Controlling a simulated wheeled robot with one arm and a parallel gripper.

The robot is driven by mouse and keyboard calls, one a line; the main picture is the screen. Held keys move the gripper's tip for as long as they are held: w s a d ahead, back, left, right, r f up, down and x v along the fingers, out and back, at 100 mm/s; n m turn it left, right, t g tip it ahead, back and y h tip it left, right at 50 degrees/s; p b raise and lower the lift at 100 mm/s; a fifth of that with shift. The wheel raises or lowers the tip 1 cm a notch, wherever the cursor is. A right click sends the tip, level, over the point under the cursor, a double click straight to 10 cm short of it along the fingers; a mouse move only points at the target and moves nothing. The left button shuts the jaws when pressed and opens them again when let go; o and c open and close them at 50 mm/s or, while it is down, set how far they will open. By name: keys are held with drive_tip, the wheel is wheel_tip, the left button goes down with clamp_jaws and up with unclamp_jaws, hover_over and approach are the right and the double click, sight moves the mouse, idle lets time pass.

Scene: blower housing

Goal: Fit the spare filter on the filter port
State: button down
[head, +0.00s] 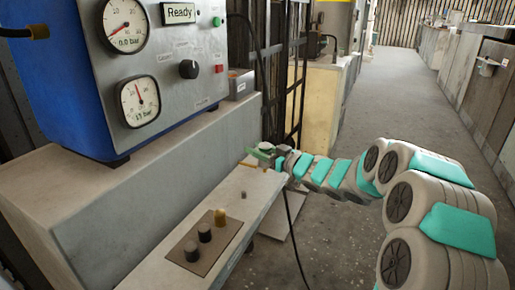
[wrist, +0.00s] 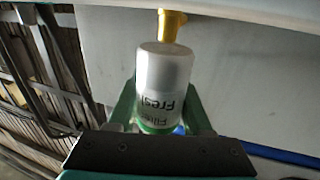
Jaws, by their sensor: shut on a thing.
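My gripper (head: 264,152) is at the far end of the pale ledge, with green fingers. A yellow fitting (wrist: 172,25), likely the filter port, stands against a pale surface directly past the filter's far end. The two line up in the picture; I cannot tell whether they touch.
The blue blower housing (head: 55,75) has gauges, a knob and a "Ready" display. The aisle floor (head: 385,80) is clear.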

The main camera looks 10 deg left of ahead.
drive_tip(key=shift+f, duration=1.1)
drive_tip(key=shift+c, duration=1.2)
unclamp_jaws()
drive_tip(key=shift+d, duration=0.1)
drive_tip(key=shift+b+v, duration=0.3)
drive_tip(key=shift+v, duration=3.5)
